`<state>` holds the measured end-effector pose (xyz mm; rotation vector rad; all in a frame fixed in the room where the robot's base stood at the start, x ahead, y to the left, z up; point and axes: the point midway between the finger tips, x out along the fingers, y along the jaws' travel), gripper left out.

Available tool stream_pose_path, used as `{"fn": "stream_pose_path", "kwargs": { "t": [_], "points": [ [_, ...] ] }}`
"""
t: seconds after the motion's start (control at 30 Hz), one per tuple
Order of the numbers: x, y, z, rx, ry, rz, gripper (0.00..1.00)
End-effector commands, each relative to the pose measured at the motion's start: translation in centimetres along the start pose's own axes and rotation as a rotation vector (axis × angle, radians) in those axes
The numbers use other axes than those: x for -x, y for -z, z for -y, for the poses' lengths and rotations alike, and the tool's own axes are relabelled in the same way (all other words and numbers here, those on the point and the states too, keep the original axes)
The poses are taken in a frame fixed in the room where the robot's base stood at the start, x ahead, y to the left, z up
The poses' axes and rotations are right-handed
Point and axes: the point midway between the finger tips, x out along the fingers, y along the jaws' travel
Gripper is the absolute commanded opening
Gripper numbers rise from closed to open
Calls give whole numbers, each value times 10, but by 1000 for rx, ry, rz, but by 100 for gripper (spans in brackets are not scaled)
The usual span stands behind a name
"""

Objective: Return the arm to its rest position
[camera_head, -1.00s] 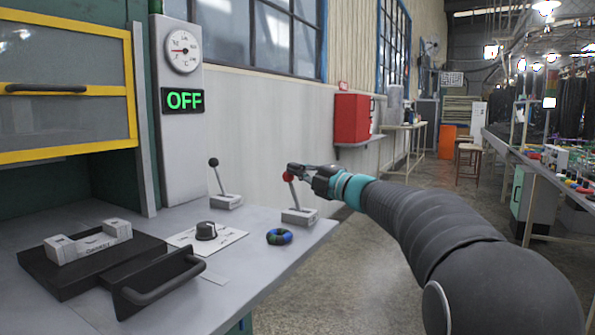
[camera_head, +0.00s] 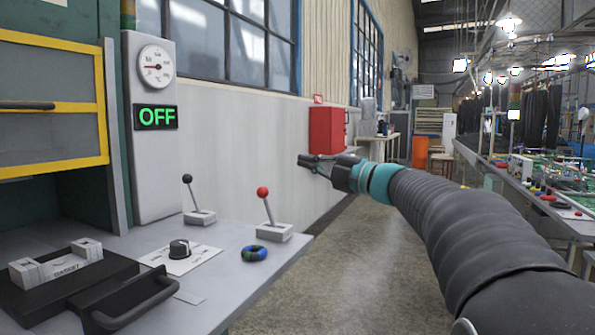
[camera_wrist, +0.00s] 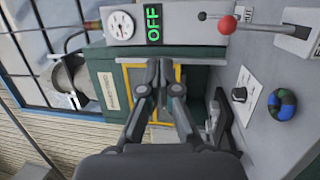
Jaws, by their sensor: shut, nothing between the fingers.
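My gripper (camera_head: 303,161) is at the end of my dark ribbed arm with a teal band. It is shut and empty, held in the air to the right of and above the red-knobbed lever (camera_head: 263,193), clear of it. In the wrist view my gripper (camera_wrist: 164,64) points toward the green and yellow cabinet, its fingers together. The red knob (camera_wrist: 227,24) shows at the upper right there. The lever leans toward the left on its grey base.
A black-knobbed lever (camera_head: 187,180), a dial (camera_head: 179,248), a blue-green ring (camera_head: 254,253) and a black-handled tray (camera_head: 70,287) are on the grey bench. A panel reads OFF (camera_head: 157,117). A red box (camera_head: 326,131) is on the wall behind. Floor is clear between bench and right-hand table.

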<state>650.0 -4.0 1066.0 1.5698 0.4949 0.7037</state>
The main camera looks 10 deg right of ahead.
Motion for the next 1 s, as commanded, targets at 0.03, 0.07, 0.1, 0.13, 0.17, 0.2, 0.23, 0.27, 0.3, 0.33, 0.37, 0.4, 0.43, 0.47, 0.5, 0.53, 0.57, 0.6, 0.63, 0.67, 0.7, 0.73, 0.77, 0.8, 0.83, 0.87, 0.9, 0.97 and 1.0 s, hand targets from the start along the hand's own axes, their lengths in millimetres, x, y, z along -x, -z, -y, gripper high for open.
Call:
{"fn": "stream_pose_path", "kwargs": {
  "t": [0.03,0.07,0.1,0.13,0.17,0.2,0.23,0.27,0.3,0.33,0.37,0.4,0.43,0.47,0.5,0.53,0.57,0.6,0.63,0.67,0.7,0.73,0.77,0.8,0.83,0.87,0.9,0.97,1.0],
  "points": [
    [3,0,-2,1,0,1,0],
    [4,0,-3,1,0,2,0],
    [5,0,-3,1,0,2,0],
    [5,0,-4,0,1,1,0],
    [5,0,-4,0,1,1,0],
    [6,0,-4,0,1,1,0],
    [5,0,-4,0,1,1,0],
    [5,0,-4,0,1,1,0],
    [5,0,-4,0,1,1,0],
    [5,0,-4,0,1,1,0],
    [5,0,-4,0,1,1,0],
    [5,0,-4,0,1,1,0],
    [5,0,-4,0,1,1,0],
    [5,-1,-4,-2,1,4,0],
    [5,-3,-4,-4,2,14,0],
    [5,-6,-3,-5,4,27,0],
    [5,-10,-3,-8,4,46,0],
    [6,-18,-4,-15,0,82,0],
    [7,-26,-5,-23,-7,116,0],
    [8,-35,-5,-38,-15,158,0],
    [11,-49,-3,-66,-27,223,0],
    [15,-62,0,-95,-37,278,0],
    [20,-74,6,-128,-46,338,0],
    [28,-91,14,-175,-57,418,0],
    [35,-102,21,-212,-65,479,0],
    [43,-112,27,-248,-74,539,0],
    [56,-123,35,-298,-84,619,0],
    [75,-134,49,-376,-98,734,0],
    [89,-138,60,-431,-104,810,0]
  ]
}}
